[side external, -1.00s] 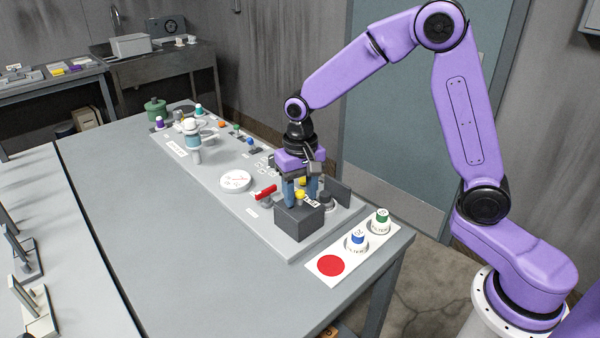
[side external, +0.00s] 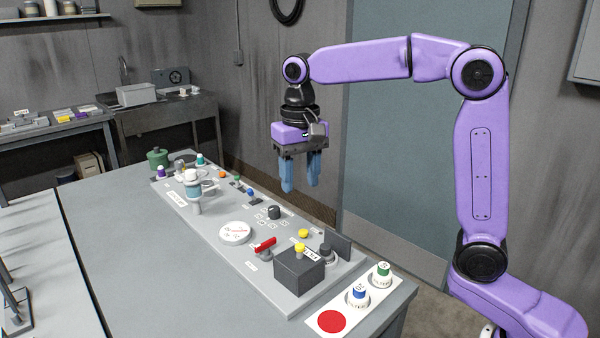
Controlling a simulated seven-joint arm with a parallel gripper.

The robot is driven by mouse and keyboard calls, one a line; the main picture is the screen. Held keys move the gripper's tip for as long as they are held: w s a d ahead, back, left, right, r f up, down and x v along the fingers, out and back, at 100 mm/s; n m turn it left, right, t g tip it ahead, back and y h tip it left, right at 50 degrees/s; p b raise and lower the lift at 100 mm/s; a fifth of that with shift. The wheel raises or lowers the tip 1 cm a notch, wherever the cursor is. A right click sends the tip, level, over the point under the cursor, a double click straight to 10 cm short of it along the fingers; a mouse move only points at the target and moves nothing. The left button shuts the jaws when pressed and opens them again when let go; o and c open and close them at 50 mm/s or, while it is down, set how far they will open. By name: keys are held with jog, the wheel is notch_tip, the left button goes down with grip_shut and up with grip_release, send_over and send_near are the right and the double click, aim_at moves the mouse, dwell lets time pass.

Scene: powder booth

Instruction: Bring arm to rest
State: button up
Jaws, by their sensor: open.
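My gripper (side external: 300,188) hangs above the grey control panel (side external: 262,269), its two blue fingers pointing down. It is open, with nothing between the fingers and clear air below them. Under and in front of it, a dark grey box (side external: 299,272) stands near the panel's near end, with a small yellow-topped piece (side external: 300,248) at its back edge. My gripper touches nothing.
The panel carries a red lever (side external: 264,247), a round white dial (side external: 236,233), a black knob (side external: 274,212) and a white-and-teal fitting (side external: 193,187). A white plate with a red disc (side external: 332,321) and blue-capped and green-capped containers (side external: 383,272) lies at the near corner.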

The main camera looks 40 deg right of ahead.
jog(key=shift+r, duration=0.25)
jog(key=shift+s, duration=0.1)
jog(key=s+d+f+n, duration=0.1)
jog(key=s+f+n, duration=0.3)
jog(key=s, duration=0.5)
jog(key=s+d+f+n, duration=0.2)
jog(key=s+f+n, duration=0.2)
jog(key=s, duration=0.6)
jog(key=s+d+f+n, duration=0.2)
jog(key=s+f+n, duration=0.2)
jog(key=s+n, duration=0.3)
jog(key=shift+s+n, duration=0.3)
jog(key=shift+s, duration=0.95)
